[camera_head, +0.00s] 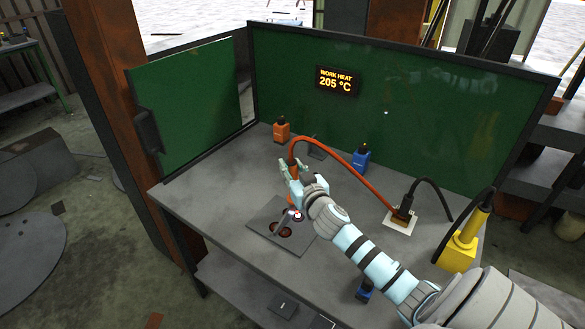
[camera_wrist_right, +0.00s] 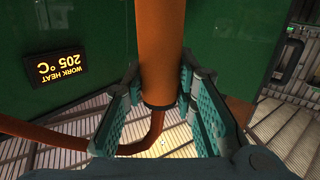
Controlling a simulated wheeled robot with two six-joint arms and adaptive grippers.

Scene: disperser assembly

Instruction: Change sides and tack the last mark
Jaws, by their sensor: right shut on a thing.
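My right gripper (camera_head: 290,178) is shut on an orange cylindrical torch handle, seen best in the right wrist view (camera_wrist_right: 160,50). Its fingers (camera_wrist_right: 160,100) lie on both sides of the handle. An orange hose (camera_head: 335,146) rises from the handle and arcs right. Below the gripper, a dark grey plate (camera_head: 262,219) lies on the bench with round brownish marks or openings (camera_head: 286,232). A small bright pinkish-white spot (camera_head: 297,215) shows at the plate's far right part, beside my wrist. The torch's tip is hidden. My left gripper is out of view.
The grey bench (camera_head: 195,190) has green screens (camera_head: 290,70) at the back and left. A display (camera_head: 338,81) reads WORK HEAT 205 °C. An orange block (camera_head: 281,132), a blue block (camera_head: 361,159), a pale pad (camera_head: 399,226) and a yellow tool (camera_head: 458,253) stand around.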

